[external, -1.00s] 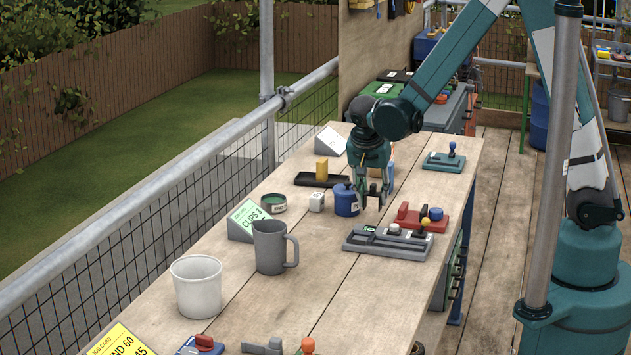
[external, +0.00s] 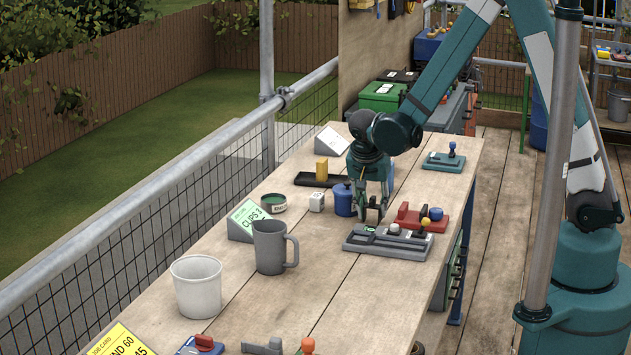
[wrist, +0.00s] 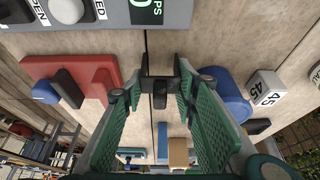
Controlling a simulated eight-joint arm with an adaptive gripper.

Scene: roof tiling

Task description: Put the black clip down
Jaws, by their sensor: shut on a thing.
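My gripper (external: 373,208) points down over the workbench, just behind the grey panel with knobs and a small green display (external: 388,243). In the wrist view, the two green-padded fingers (wrist: 160,82) are closed on a small black clip (wrist: 160,100). The clip sits between the fingertips, low over the bare wood. I cannot tell whether it touches the bench.
A blue lidded jar (external: 344,200) stands close left of my gripper, with a white cube (external: 316,202) beyond it. A red block fixture (external: 410,217) is to the right. A grey mug (external: 269,247) and white bucket (external: 197,287) stand nearer. Bare wood lies in front of the grey panel.

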